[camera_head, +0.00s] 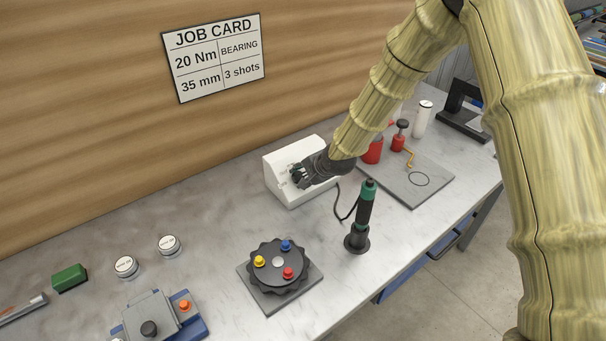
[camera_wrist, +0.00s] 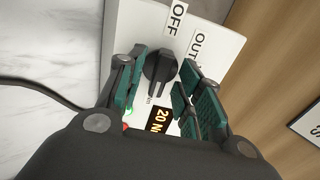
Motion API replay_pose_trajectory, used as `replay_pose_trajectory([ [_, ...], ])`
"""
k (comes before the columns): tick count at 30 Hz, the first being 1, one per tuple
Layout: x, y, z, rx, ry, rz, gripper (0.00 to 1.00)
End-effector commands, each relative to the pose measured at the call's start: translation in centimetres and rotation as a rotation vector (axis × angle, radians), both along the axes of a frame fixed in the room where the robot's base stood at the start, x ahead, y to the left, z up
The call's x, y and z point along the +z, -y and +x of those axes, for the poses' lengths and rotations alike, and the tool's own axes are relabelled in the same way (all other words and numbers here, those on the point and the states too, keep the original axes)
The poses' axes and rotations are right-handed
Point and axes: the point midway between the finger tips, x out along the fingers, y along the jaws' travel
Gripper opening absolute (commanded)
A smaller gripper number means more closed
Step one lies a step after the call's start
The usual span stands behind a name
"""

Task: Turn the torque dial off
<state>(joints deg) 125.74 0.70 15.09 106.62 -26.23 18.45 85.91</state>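The torque dial is a black knob (camera_wrist: 160,66) on the face of a white box (camera_wrist: 118,22), which also shows in the head view (camera_head: 283,168). An OFF label (camera_wrist: 178,17) is beyond the knob, and an OUT label is to its right. The knob's grip bar lies roughly along the line toward OFF; I cannot tell which end points. My gripper (camera_wrist: 160,86) is open, with its green finger pads on either side of the knob and visible gaps to it. In the head view my gripper (camera_head: 299,177) is at the box face and hides the knob.
A lit display (camera_wrist: 158,119) reads "20 N", partly hidden. On the bench, a green-and-black driver (camera_head: 366,208) stands right of the box, and a black round fixture (camera_head: 278,262) with coloured knobs is in front.

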Motion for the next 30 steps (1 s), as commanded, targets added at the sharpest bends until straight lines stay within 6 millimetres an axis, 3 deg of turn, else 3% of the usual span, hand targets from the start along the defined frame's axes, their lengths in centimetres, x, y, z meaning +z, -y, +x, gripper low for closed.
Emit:
replay_pose_trajectory([
  [6,-0.01,0.0,0.0,0.0,0.0,0.0,0.36],
  [12,-0.01,0.0,-0.02,0.0,0.0,0.0,0.0],
  [30,-0.26,-0.02,-0.04,0.109,0.056,-0.077,0.0],
])
